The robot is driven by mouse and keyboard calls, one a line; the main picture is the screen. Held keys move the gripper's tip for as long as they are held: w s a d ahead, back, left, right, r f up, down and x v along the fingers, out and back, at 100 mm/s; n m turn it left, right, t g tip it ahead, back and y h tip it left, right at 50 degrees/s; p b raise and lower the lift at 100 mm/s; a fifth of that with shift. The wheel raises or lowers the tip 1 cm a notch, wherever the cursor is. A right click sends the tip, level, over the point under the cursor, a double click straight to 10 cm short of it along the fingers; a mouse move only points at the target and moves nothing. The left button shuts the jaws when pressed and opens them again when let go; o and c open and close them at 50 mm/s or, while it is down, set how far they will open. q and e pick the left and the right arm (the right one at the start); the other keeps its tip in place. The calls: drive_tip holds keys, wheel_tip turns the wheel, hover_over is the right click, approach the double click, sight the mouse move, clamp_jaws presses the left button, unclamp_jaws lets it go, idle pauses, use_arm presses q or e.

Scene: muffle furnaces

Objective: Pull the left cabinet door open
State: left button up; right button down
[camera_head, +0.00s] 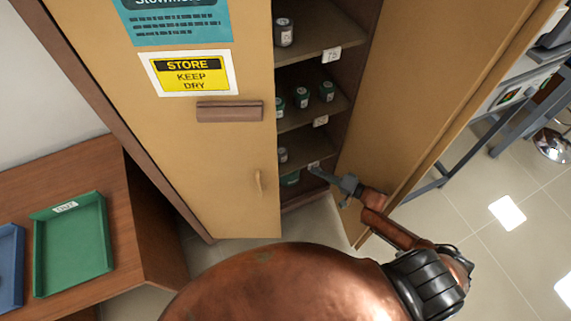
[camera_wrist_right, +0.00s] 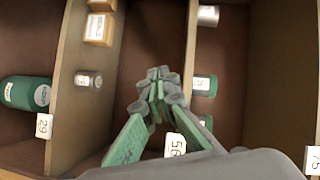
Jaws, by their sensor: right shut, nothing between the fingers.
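The left cabinet door (camera_head: 215,130) is tan, appears shut and covers the left half of the cabinet. Its small vertical handle (camera_head: 259,181) is low, near the door's right edge. The right cabinet door (camera_head: 425,85) stands swung open to the right. My right gripper (camera_head: 327,177) is at the open right half, to the right of the handle and apart from it. In the right wrist view the gripper (camera_wrist_right: 160,88) has its green-padded fingers together, empty, in front of the shelves. My left gripper is not in view.
Shelves (camera_head: 312,112) in the open half hold small jars and number labels. A wooden table (camera_head: 120,170) at the left bears a green tray (camera_head: 73,243) and a blue tray (camera_head: 10,265). Tiled floor (camera_head: 500,240) at the right is clear; a metal-framed bench (camera_head: 510,110) stands beyond.

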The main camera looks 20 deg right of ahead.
drive_tip(key=s+a+r+g+y, duration=0.15)
drive_tip(key=a+r+y, duration=0.25)
drive_tip(key=r, duration=0.6)
drive_tip(key=w+a+p, duration=0.1)
drive_tip(key=w+a, duration=0.2)
drive_tip(key=a, duration=0.6)
drive_tip(key=shift+w+a+r+m+p, duration=0.15)
drive_tip(key=shift+a+m+p, duration=0.15)
drive_tip(key=shift+p, duration=0.05)
